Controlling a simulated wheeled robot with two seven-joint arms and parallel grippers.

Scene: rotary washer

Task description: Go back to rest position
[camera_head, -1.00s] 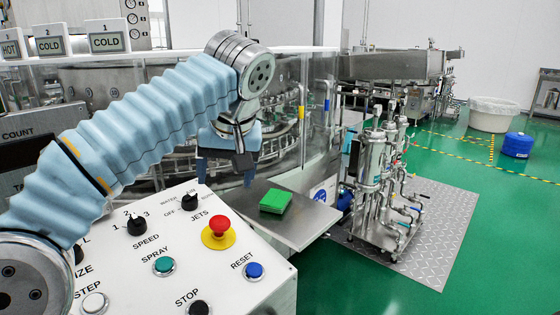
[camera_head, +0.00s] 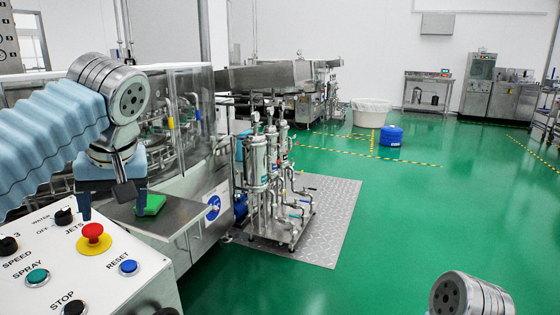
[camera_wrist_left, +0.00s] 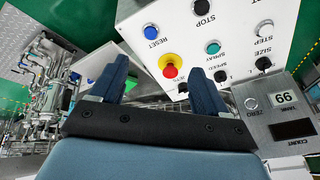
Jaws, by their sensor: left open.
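My left gripper (camera_head: 113,203) hangs from the blue-sleeved left arm at the left of the head view, pointing down. It is open and empty. It appears in front of the side shelf and near the white control panel (camera_head: 70,268). In the left wrist view its two blue fingers (camera_wrist_left: 157,88) are spread apart, with the panel's red stop button (camera_wrist_left: 169,68) showing between them. A grey joint of my right arm (camera_head: 468,295) shows at the bottom right of the head view. My right gripper is out of the picture.
A green block (camera_head: 150,204) lies on the metal shelf (camera_head: 183,222) beside the glass-sided washer (camera_head: 185,115). A steel pipe and filter unit (camera_head: 270,185) stands on a metal floor plate. A blue drum (camera_head: 391,136) and a white tub (camera_head: 370,112) stand farther back.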

